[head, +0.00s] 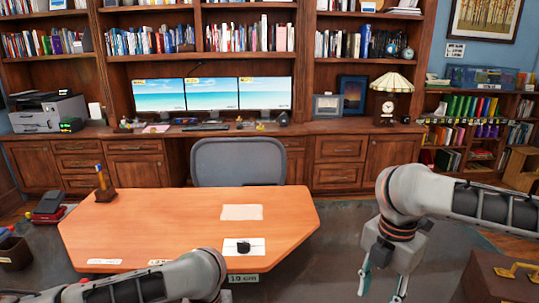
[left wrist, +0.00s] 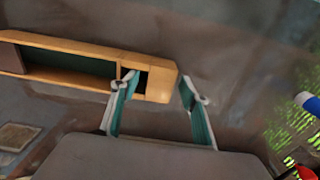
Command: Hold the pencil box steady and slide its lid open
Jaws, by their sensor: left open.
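In the left wrist view a long, light-wood box (left wrist: 85,47), which looks like the pencil box, lies in the upper left. A dark green interior shows along it, with a brown piece, possibly the lid, at its left end. My left gripper (left wrist: 158,82) is open, its teal fingers on either side of the box's right end; one fingertip overlaps the box in the picture, and I cannot tell whether they touch. My right gripper (head: 382,287) points down at the lower right of the head view, its fingers apart and empty. In the head view the box and left fingers are not visible.
The orange-brown desk (head: 170,225) carries a pencil holder (head: 104,191), a paper (head: 241,212) and a black object (head: 243,247) on a white sheet. A grey chair (head: 239,163) stands behind it. A brown case (head: 500,285) sits at the lower right.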

